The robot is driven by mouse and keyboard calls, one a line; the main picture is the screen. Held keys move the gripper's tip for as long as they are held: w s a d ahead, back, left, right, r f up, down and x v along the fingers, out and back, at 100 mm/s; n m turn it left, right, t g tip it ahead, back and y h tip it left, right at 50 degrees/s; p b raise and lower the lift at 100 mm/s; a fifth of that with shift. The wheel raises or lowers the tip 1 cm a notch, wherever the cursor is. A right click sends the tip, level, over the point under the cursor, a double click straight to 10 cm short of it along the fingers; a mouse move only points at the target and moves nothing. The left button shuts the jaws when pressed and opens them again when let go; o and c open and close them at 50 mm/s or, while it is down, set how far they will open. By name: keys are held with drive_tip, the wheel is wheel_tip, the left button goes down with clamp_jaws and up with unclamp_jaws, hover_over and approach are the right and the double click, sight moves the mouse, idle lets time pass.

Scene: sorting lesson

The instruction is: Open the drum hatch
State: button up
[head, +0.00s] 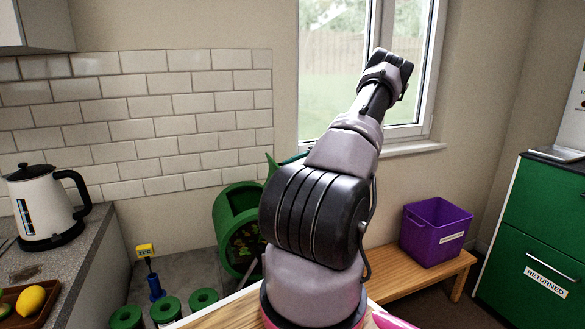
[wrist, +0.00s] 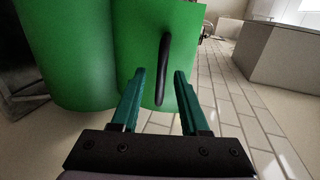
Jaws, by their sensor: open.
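The green drum (head: 226,212) stands by the tiled wall in the head view, partly hidden behind my arm. Its round front looks dark, with yellow-green specks inside. In the wrist view, large green curved surfaces (wrist: 75,50) fill the left and middle. A black bar handle (wrist: 165,65) is on the right-hand green panel (wrist: 190,25). My gripper (wrist: 161,82) is open, with its two teal fingers either side of the handle's lower part in the picture. I cannot tell whether they touch it. In the head view my arm mostly hides the gripper.
A purple bin (head: 430,240) stands on a wooden bench (head: 405,277) at right, near a green cabinet (head: 530,235). A white kettle (head: 42,205) and a tray with a lemon (head: 32,300) are on the left counter. Several green rings (head: 165,310) lie front left, near a blue-and-yellow item (head: 152,275).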

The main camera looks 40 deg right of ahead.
drive_tip(key=shift+d, duration=0.1)
drive_tip(key=v, duration=1)
drive_tip(key=shift+d, duration=0.3)
drive_tip(key=shift+s, duration=0.1)
drive_tip(key=shift+a+r, duration=0.1)
drive_tip(key=shift+r, duration=0.05)
drive_tip(key=w+a+r+g+h, duration=0.1)
drive_tip(key=a+r+g+h, duration=0.15)
drive_tip(key=a+r, duration=0.5)
drive_tip(key=w+a+r+g+h, duration=0.1)
drive_tip(key=a+r+h, duration=0.25)
drive_tip(key=a, duration=0.65)
drive_tip(key=a+r+g+h, duration=0.1)
drive_tip(key=a+r+h, duration=0.1)
drive_tip(key=a+r, duration=0.55)
drive_tip(key=s+a+r+t+h, duration=0.2)
drive_tip(key=s+a+r+t, duration=0.1)
drive_tip(key=s+a, duration=0.6)
drive_tip(key=s+a+r+m+t+h, duration=0.1)
drive_tip(key=s+a+r+t+h, duration=0.1)
drive_tip(key=s+a, duration=0.8)
drive_tip(key=shift+s+r+t, duration=0.75)
drive_tip(key=shift+s+t, duration=0.05)
drive_tip(key=shift+t, duration=0.45)
